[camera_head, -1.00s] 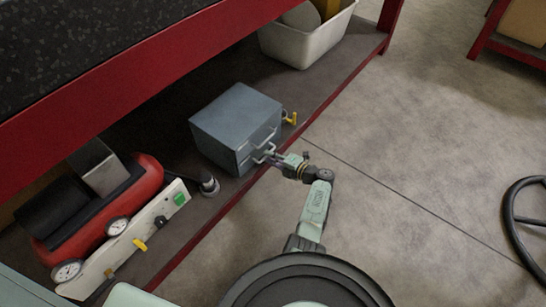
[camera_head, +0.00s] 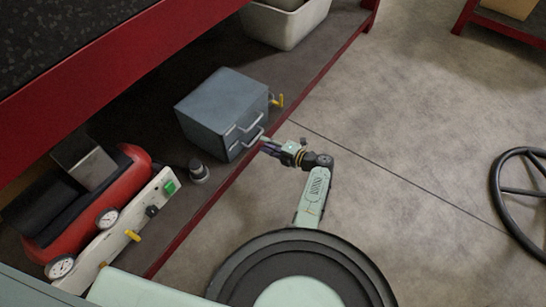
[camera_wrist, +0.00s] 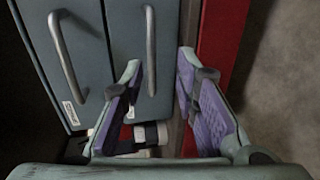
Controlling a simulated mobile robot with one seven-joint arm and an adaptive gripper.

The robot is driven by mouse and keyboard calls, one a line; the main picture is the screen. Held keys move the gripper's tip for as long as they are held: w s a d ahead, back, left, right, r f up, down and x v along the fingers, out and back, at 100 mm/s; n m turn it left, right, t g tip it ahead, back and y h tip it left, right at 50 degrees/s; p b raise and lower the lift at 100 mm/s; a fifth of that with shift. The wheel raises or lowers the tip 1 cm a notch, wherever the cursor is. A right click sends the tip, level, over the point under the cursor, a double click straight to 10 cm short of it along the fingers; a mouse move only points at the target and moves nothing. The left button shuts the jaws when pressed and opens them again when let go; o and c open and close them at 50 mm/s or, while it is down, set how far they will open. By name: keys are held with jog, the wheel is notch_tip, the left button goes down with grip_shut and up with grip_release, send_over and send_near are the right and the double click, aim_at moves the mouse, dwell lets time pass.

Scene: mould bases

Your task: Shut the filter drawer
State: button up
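A grey two-drawer metal cabinet (camera_head: 222,98) stands on the low shelf. Its front carries an upper handle (camera_head: 246,122) and a lower handle (camera_head: 248,140). In the wrist view both drawer fronts fill the upper left, with one bar handle (camera_wrist: 68,55) at left and another handle (camera_wrist: 150,50) nearer the middle. Each front has a small label, not readable. I cannot tell which is the filter drawer or how far either stands out. My gripper (camera_head: 266,147) is just in front of the lower handle. In the wrist view my gripper (camera_wrist: 161,62) has its purple-padded fingers apart, with nothing held.
A yellow-handled valve (camera_head: 277,100) sits at the cabinet's right side. A red compressor (camera_head: 90,205) and a small dark cylinder (camera_head: 198,170) are to the left. The shelf's red edge (camera_head: 215,200) runs close below my gripper. Open floor (camera_head: 410,130) lies to the right.

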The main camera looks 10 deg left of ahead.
jog(key=r+p+v, duration=0.1)
jog(key=p+v, duration=0.4)
jog(key=v, duration=0.5)
jog(key=s+a+r+n+g+h+p, duration=0.2)
jog(key=s+a+r+n+h+p, duration=0.35)
jog(key=s+r+n+p, duration=0.75)
jog(key=w+a+f+n+b, duration=0.3)
jog(key=w+a+f+n, duration=0.3)
jog(key=a+f, duration=0.4)
jog(key=s+d+r, duration=0.2)
jog(key=d+r, duration=0.1)
jog(key=d, duration=0.3)
jog(key=s+d+r+m, duration=0.1)
jog(key=d+r, duration=0.2)
jog(key=d, duration=0.4)
jog(key=shift+s+h+p, duration=0.35)
jog(key=shift+p, duration=0.1)
jog(key=shift+w+r, duration=0.1)
jog(key=shift+r, duration=0.05)
